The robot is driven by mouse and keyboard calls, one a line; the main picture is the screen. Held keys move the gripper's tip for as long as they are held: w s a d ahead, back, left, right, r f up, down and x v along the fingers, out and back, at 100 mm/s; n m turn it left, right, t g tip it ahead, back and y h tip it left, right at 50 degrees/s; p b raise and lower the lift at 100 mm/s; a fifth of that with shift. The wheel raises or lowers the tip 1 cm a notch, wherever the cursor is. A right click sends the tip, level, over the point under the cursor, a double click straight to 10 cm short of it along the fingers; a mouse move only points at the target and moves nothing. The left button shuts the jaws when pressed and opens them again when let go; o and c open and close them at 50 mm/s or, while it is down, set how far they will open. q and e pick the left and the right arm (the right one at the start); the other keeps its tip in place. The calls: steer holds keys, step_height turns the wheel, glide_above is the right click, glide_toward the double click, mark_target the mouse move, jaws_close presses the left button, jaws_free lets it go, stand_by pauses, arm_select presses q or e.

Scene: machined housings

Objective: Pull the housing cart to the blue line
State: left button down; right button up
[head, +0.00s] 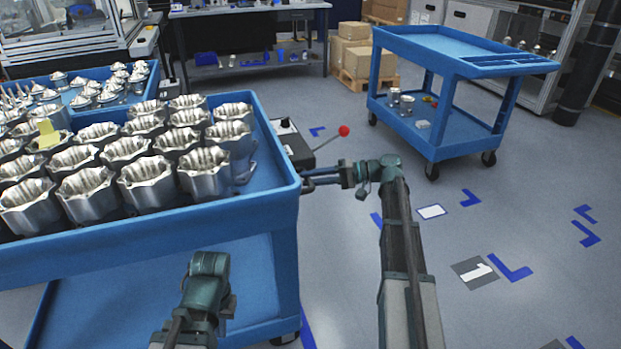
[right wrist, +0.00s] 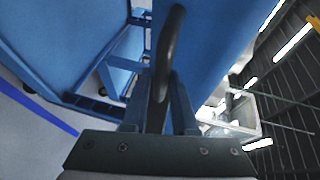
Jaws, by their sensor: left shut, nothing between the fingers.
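The blue housing cart (head: 275,215) stands at the left in the head view, with rows of metal housings (head: 130,155) on its top tray. My right gripper (head: 322,178) is at the cart's right end. In the right wrist view its fingers (right wrist: 160,105) lie on both sides of a dark curved handle (right wrist: 170,50) and appear closed on it. My left gripper (head: 208,265) is low in front of the cart, apart from it, shut and empty; its fingertips are hard to make out. A blue line (head: 307,328) shows on the floor by the cart's lower right corner, and also in the right wrist view (right wrist: 40,110).
A second blue cart (head: 437,150) with small items on its lower shelf stands at the back right. A control box with a red-knobbed lever (head: 343,131) is behind the first cart's right end. Blue corner marks (head: 515,270) lie on the open grey floor at the right.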

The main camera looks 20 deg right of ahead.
steer(key=o, duration=0.4)
steer(key=shift+w+d+f, duration=0.1)
steer(key=shift+w+f, duration=0.05)
steer(key=p+v, duration=0.2)
steer(key=v, duration=1.1)
steer(key=shift+s+d+p, duration=0.2)
steer(key=shift+d+p, duration=0.1)
steer(key=shift+p, duration=0.05)
